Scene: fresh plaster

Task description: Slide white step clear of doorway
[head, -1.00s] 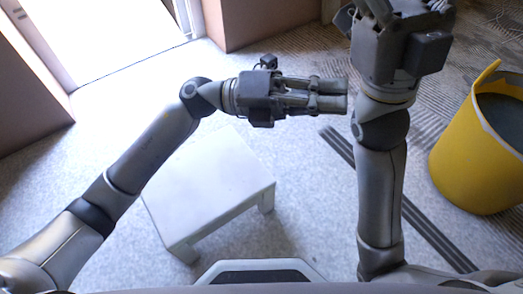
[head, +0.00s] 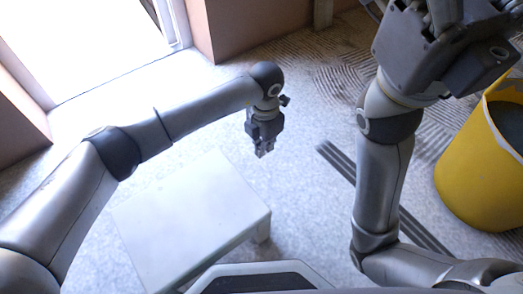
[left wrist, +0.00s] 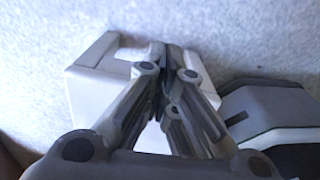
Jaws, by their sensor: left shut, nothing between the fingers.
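The white step (head: 180,220) stands on the pale floor in the lower left of the head view, a low stool with a flat top and short legs. The doorway (head: 95,45) is the bright opening at the upper left, with floor between it and the step. My left gripper (head: 264,152) is shut and empty, pointing down near the step's upper right corner; contact cannot be told. In the left wrist view its fingers (left wrist: 165,60) overlap the white step (left wrist: 88,95). My right gripper (head: 478,15) is raised at the upper right, its fingertips cut off by the frame.
A yellow bucket (head: 470,180) with grey contents stands at the right. A dark ribbed strip (head: 335,160) lies on the floor, partly behind my right arm. Brownish-pink walls (head: 255,25) flank the doorway. Floor between the step and the strip is clear.

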